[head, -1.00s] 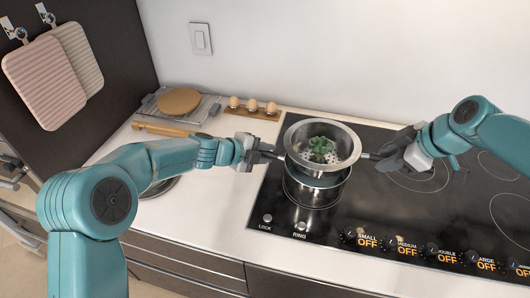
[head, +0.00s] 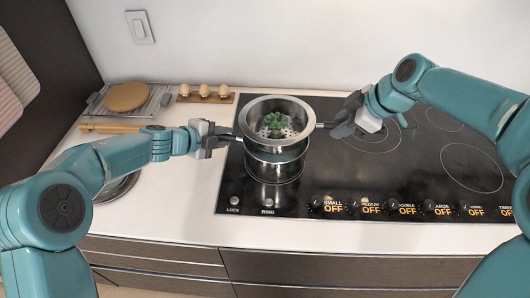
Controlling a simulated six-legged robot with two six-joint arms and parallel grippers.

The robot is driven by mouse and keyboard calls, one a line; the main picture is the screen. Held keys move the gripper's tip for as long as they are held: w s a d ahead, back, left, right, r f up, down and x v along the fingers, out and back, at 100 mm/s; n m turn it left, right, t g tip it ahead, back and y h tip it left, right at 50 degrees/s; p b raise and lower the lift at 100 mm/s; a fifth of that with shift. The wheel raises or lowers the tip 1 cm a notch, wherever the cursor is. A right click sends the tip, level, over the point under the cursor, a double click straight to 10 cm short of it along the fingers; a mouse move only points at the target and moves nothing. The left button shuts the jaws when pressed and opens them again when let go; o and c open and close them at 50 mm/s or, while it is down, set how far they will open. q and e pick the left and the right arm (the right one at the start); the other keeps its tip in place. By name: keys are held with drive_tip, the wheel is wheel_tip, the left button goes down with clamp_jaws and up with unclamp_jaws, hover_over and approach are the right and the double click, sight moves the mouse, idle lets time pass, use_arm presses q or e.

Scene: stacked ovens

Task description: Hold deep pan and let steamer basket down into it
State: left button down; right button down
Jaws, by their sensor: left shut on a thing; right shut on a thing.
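The steamer basket (head: 250,116) is a round metal bowl with a perforated bottom and green food (head: 276,124) in it. It is directly over the deep pan (head: 272,170), a shiny metal pot on the cooktop's left part. The basket hides most of the pan's opening, and I cannot tell whether its bottom dips inside the rim. My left gripper (head: 222,140) is shut on the handle at the left, which appears to be the pan's. My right gripper (head: 335,126) is shut on the basket's handle at the right.
The black cooktop (head: 400,180) has free burners to the right and knobs along its front. White counter (head: 190,205) lies to the left. A rack with a round board (head: 127,97), a rolling pin (head: 105,128) and an egg holder (head: 204,98) stand behind left.

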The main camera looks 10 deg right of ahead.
drive_tip(key=shift+a, duration=0.15)
idle(0.4)
wheel_tip(320, 180, down, 7)
drive_tip(key=shift+r, duration=0.15)
idle(1.1)
drive_tip(key=c, duration=0.8)
unclamp_jaws()
drive_tip(key=v, duration=1.2)
